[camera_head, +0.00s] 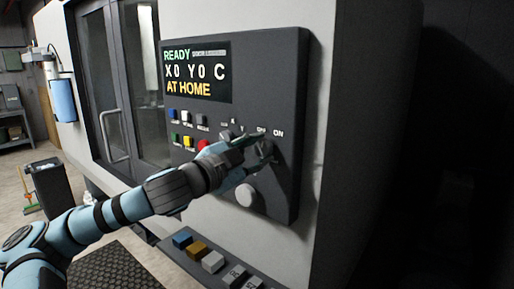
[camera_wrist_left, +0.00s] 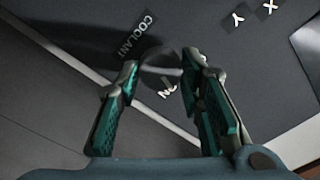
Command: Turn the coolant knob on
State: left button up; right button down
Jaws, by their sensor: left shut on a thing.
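The coolant knob (camera_head: 266,149) is a dark round knob at the lower right of the black control panel, beside an "ON" label. In the left wrist view the knob (camera_wrist_left: 160,60) sits under the "COOLANT" label, partly covered by my fingers. My left gripper (camera_head: 259,150) reaches in from the left and is shut on the knob. In the left wrist view the two teal fingers of my left gripper (camera_wrist_left: 158,72) stand on either side of it. The knob's exact pointing direction is hard to tell. My right gripper is not in view.
The control panel (camera_head: 282,70) has a screen reading "READY" and "AT HOME", with coloured buttons below. A pale round dial (camera_head: 246,194) sits just under my gripper. A ledge with coloured blocks (camera_head: 212,262) juts out below. Glass doors (camera_head: 112,90) stand to the left.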

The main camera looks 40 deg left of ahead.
pick_arm(q)
jog(key=shift+r+m+p, duration=0.1)
jog(key=shift+m+p, duration=0.3)
jog(key=shift+m, duration=1.7)
jog(key=o, duration=1.1)
jog(key=shift+w, duration=0.1)
jog(key=shift+o, duration=0.3)
jog(key=shift+w, duration=0.15)
